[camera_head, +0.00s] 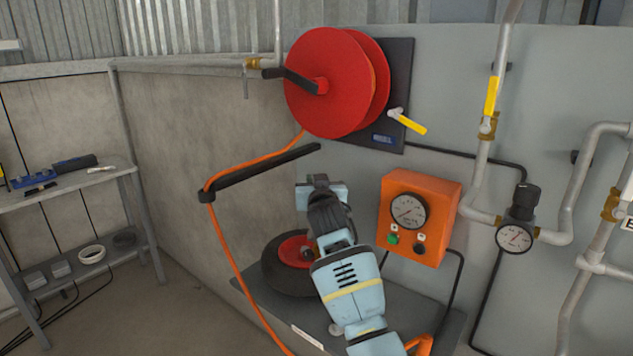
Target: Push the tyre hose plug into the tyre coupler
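One of my arms, which I take to be the right, reaches up from the bottom. Its gripper (321,187) is near the top of the tyre, left of the orange gauge box (448,205). The forearm and wrist hide the fingers, so I cannot tell whether they are open or what they hold. A black tyre with a red hub (291,250) lies on the grey bench, partly behind my arm. An orange hose (229,249) runs from the red reel over a black guide arm and down past the bench. I cannot make out the hose plug or the tyre coupler. My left gripper is out of view.
The red hose reel (327,85) is on the wall, with a yellow-handled valve (408,121) beside it. The black guide arm (265,168) juts out left above the tyre. Pipes and a regulator gauge (514,238) are at right. A shelf (65,189) stands far left; floor between is clear.

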